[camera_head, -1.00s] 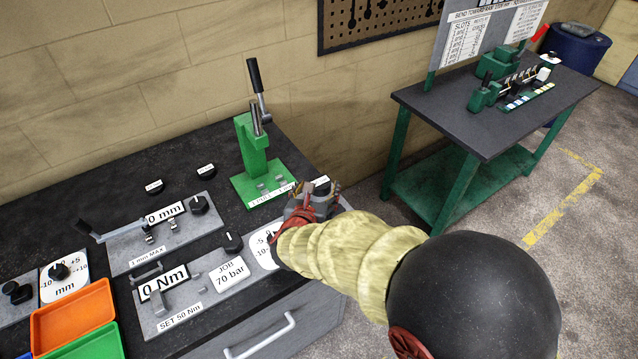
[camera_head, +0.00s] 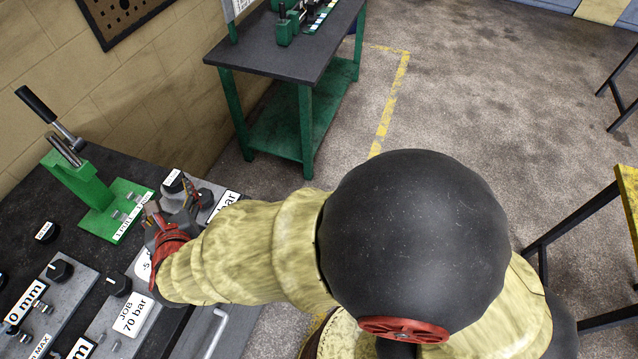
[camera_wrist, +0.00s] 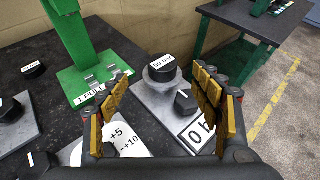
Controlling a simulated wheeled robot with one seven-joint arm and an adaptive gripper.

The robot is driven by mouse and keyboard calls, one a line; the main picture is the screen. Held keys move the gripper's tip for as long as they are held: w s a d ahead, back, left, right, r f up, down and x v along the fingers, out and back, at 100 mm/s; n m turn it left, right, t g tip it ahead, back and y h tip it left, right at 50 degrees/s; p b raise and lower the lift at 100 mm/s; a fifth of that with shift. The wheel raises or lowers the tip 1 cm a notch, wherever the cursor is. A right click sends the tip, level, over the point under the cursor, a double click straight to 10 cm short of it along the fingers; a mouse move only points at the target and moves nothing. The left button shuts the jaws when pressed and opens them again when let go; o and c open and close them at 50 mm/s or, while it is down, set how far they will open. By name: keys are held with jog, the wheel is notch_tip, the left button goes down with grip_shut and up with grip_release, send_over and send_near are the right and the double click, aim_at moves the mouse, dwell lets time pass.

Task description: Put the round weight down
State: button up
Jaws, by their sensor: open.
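A black round weight (camera_wrist: 161,68) with a white label that seems to read "50 bar" sits on a round grey seat of a grey plate (camera_wrist: 152,98) in the wrist view. In the head view the weight (camera_head: 173,181) shows just beyond my fingers. My gripper (camera_wrist: 162,92) is open, with one finger row on each side of the picture and nothing between them. The weight stands ahead of the fingertips, apart from them as far as I can see. In the head view my gripper (camera_head: 172,212) partly covers the plate.
A green lever press (camera_head: 85,185) stands left of the weight. A black knob (camera_wrist: 186,102) and a bar readout (camera_wrist: 198,128) are on the same plate. Another labelled black disc (camera_head: 45,231) lies on the dark bench. A green-legged table (camera_head: 290,50) stands beyond; open floor lies to the right.

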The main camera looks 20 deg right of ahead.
jog(key=w+d+r+n+g+y, duration=0.1)
jog(key=w+d+r+n+y, duration=0.25)
jog(key=r+n, duration=0.55)
jog(key=s+d+r+n+g, duration=0.2)
jog(key=s+d+r+n, duration=0.25)
jog(key=d+n, duration=0.6)
jog(key=s+d+f+n+g+h, duration=0.2)
jog(key=s+d+n+g+h, duration=0.2)
jog(key=s+d+n, duration=1)
jog(key=s+d+h, duration=0.1)
jog(key=s+d, duration=0.3)
jog(key=d, duration=0.4)
jog(key=shift+d+f+g, duration=0.15)
jog(key=shift+g, duration=0.15)
jog(key=shift+c, duration=1.1)
